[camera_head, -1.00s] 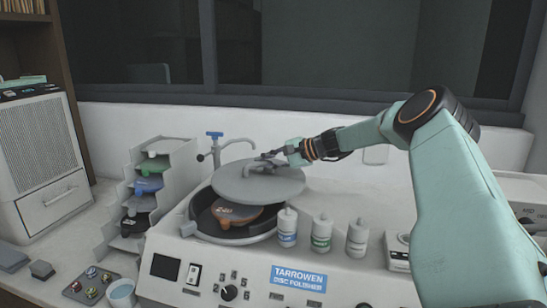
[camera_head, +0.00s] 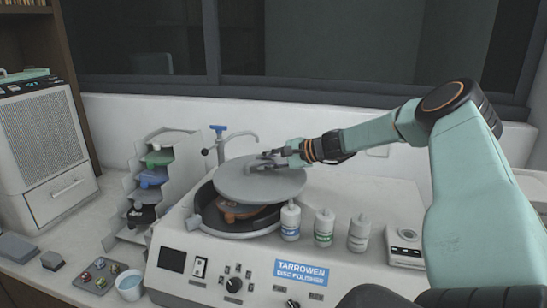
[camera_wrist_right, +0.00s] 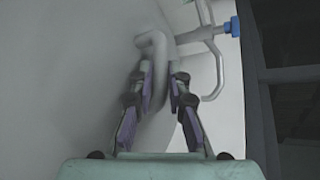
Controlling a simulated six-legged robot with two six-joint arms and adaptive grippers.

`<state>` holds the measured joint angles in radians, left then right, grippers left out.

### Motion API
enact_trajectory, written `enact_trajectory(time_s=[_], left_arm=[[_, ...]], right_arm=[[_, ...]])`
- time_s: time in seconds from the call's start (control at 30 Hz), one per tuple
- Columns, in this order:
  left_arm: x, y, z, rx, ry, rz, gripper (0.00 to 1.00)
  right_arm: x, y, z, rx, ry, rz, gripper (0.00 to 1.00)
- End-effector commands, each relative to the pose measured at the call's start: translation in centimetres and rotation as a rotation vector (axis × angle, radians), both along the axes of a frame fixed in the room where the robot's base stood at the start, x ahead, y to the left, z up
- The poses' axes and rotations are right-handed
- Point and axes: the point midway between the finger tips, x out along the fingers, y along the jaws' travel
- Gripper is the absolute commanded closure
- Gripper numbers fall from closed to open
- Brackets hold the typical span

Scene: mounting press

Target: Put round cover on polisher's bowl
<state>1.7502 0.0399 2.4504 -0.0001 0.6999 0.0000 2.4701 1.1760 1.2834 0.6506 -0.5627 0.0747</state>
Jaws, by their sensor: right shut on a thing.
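The round grey cover (camera_head: 258,186) is held over the polisher's bowl (camera_head: 210,215) in the head view, slightly tilted and covering the bowl's back and right part. The bowl's dark front-left inside and an orange-brown disc (camera_head: 238,212) show below its edge. My right gripper (camera_head: 268,160) is shut on the cover's handle. In the right wrist view, the purple-padded fingers (camera_wrist_right: 160,88) close on the bent handle (camera_wrist_right: 158,50), with the pale cover (camera_wrist_right: 90,70) filling the left side. Whether the cover touches the rim is hard to tell. My left gripper is not in view.
A faucet with a blue knob (camera_head: 219,130) stands behind the bowl. Several small bottles (camera_head: 324,228) stand to its right on the polisher (camera_head: 230,265). A stepped rack (camera_head: 150,180) and a white cup (camera_head: 129,286) are at left.

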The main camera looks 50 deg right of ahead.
Motion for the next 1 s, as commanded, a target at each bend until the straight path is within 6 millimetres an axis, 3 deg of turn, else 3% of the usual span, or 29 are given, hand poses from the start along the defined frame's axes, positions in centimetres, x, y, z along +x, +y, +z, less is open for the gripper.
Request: enact_trajectory(time_s=[0.8, 1.0], left_arm=[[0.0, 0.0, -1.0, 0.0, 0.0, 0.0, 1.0], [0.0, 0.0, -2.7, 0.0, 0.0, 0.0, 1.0]], right_arm=[[0.8, 7.1, 0.0, 0.001, -0.002, 0.002, 1.0], [0.8, 7.0, -1.8, 0.0, 0.0, 0.0, 1.0]])
